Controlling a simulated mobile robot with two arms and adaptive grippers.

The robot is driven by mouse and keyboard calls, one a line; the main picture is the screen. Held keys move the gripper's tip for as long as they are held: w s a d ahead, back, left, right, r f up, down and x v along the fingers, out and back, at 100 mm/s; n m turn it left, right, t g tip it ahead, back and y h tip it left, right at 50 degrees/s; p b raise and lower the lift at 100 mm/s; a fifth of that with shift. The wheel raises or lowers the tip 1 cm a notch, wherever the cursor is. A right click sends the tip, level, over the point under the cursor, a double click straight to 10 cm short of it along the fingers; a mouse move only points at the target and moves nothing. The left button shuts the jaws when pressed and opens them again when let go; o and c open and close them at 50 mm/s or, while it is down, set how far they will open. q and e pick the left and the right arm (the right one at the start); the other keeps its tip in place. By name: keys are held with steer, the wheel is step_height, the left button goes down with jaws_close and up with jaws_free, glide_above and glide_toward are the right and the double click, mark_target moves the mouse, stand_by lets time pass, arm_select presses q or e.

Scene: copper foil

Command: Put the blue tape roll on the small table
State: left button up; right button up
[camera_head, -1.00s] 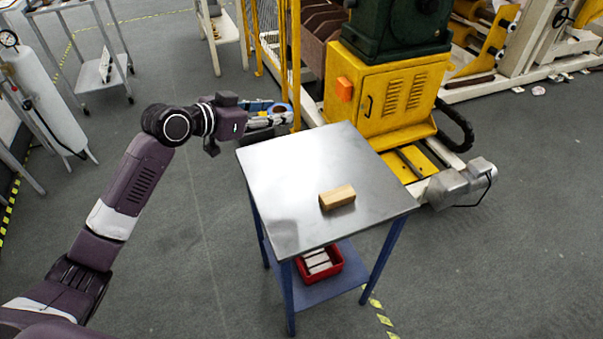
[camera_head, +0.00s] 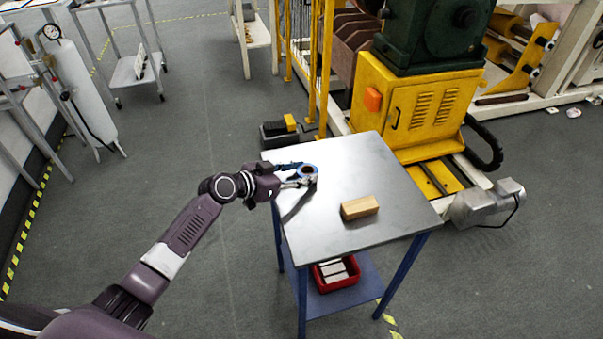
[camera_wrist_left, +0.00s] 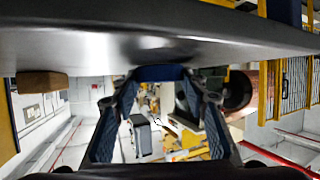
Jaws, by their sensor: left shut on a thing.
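The blue tape roll (camera_head: 309,167) is in the fingers of my left gripper (camera_head: 303,180), over the far left part of the small metal-topped table (camera_head: 350,245). The left gripper is shut on it. A dark shadow of the gripper lies on the tabletop, and the roll looks a little above the surface; the exact gap is hard to tell. In the left wrist view the blue roll (camera_wrist_left: 160,73) shows between the fingertips, with the grey tabletop (camera_wrist_left: 90,40) close by. My right gripper is not in view.
A wooden block (camera_head: 360,207) lies on the tabletop right of the gripper. A red bin (camera_head: 335,285) sits on the lower shelf. The yellow machine (camera_head: 410,105) stands behind the table. The tabletop's front is clear.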

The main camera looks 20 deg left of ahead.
arm_select(q)
steer(key=shift+f, duration=0.15)
steer(key=o, duration=1.1)
steer(key=shift+o, duration=0.2)
steer(key=shift+r, duration=0.2)
steer(key=v, duration=0.7)
steer(key=b+v, duration=0.1)
steer(key=v, duration=0.2)
steer(key=shift+s+a+f, duration=0.2)
steer(key=shift+s, duration=0.05)
steer(key=shift+s+a+r, duration=0.3)
steer(key=shift+s+r, duration=0.1)
steer(key=shift+s, duration=0.15)
